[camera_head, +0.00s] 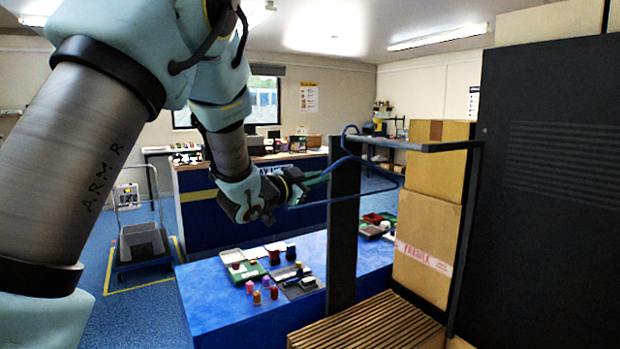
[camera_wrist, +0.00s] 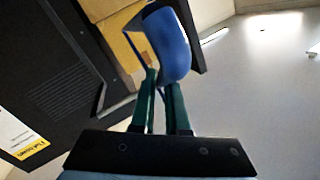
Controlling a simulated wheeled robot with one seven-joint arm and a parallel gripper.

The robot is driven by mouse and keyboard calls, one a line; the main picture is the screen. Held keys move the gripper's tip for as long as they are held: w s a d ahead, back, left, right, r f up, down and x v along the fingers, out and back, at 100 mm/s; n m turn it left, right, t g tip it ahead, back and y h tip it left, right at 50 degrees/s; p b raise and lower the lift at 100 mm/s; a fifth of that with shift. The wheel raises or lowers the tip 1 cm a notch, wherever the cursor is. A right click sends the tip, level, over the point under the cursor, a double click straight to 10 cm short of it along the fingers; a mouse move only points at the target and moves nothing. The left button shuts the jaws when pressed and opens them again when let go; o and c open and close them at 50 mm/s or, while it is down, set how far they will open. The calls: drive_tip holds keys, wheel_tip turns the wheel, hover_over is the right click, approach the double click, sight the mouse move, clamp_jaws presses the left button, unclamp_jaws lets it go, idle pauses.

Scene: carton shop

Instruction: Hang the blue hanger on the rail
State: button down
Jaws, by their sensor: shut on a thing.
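The blue hanger (camera_head: 345,199) is in my gripper (camera_head: 308,180), which is shut on it left of the rack in the head view. The hanger stretches right from the fingers, with its hook raised near the left end of the dark rail (camera_head: 425,146). The hook overlaps the rail end in the picture; I cannot tell whether it is around the rail or in front of it. In the wrist view the hanger (camera_wrist: 168,45) shows large and blue beyond the green fingers of my gripper (camera_wrist: 163,85). The fingers hide the gripped part.
A dark post (camera_head: 343,225) holds the rail's left end above a slatted base (camera_head: 365,325). Stacked cartons (camera_head: 425,235) stand behind the rail, and a black cabinet (camera_head: 550,190) is at right. A blue table (camera_head: 215,300) with small items lies below my gripper.

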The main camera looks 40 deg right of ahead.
drive_tip(key=shift+s+d+p, duration=0.15)
drive_tip(key=shift+d+p, duration=0.5)
drive_tip(key=shift+d, duration=1.15)
drive_tip(key=shift+s+d+p, duration=0.1)
drive_tip(key=shift+d+p, duration=0.5)
drive_tip(key=shift+d, duration=1.15)
drive_tip(key=shift+d+f, duration=0.1)
drive_tip(key=shift+d, duration=0.2)
drive_tip(key=shift+a+f+b, duration=0.1)
drive_tip(key=shift+f+b, duration=1)
drive_tip(key=shift+b, duration=0.05)
